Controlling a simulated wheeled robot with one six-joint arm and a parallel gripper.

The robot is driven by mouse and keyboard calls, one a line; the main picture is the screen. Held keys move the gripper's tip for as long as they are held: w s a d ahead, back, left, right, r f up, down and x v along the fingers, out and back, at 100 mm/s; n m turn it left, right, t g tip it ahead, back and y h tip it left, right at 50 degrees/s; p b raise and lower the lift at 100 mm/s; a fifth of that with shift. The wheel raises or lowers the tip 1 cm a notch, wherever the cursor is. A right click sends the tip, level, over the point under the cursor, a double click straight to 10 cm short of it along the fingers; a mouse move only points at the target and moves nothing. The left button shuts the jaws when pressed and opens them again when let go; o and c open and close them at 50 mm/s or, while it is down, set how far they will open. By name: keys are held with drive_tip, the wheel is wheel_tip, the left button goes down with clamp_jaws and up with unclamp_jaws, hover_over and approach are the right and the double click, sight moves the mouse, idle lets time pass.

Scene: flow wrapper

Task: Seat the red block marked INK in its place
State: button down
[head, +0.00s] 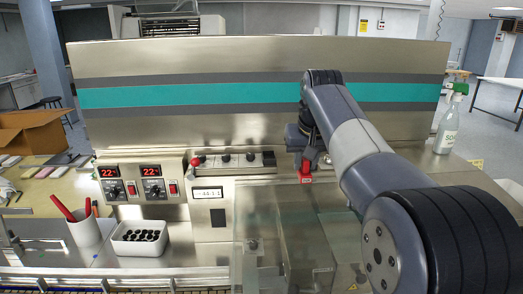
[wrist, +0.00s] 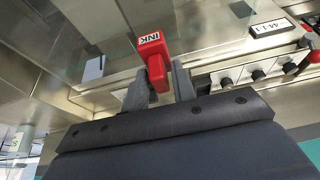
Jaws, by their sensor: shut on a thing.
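The red block marked INK (wrist: 152,50) is held between the two fingers of my gripper (wrist: 160,82), with its white label facing the wrist camera. In the head view the red block (head: 305,174) hangs below my gripper (head: 306,160), in front of the machine's steel face, right of the knob row. The fingers are shut on the block's lower part as the wrist view shows it. I cannot make out the block's place in either view, and my arm hides part of the panel to the right.
A knob row (head: 240,158) with a red button (head: 195,162) is left of the block. A clear cover (head: 285,235) stands below. A white tray of black pieces (head: 140,238), a cup with red tools (head: 84,232) and a spray bottle (head: 447,125) stand on the machine.

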idle(0.4)
drive_tip(key=w+p, duration=1.2)
drive_tip(key=w, duration=0.8)
drive_tip(key=shift+s+f+b, duration=0.2)
drive_tip(key=shift+f+b, duration=0.3)
drive_tip(key=shift+f, duration=2.35)
drive_tip(key=shift+w+f, duration=0.15)
drive_tip(key=shift+f, duration=0.3)
drive_tip(key=shift+f, duration=0.2)
drive_tip(key=c, duration=1.2)
unclamp_jaws()
drive_tip(key=shift+o, duration=0.2)
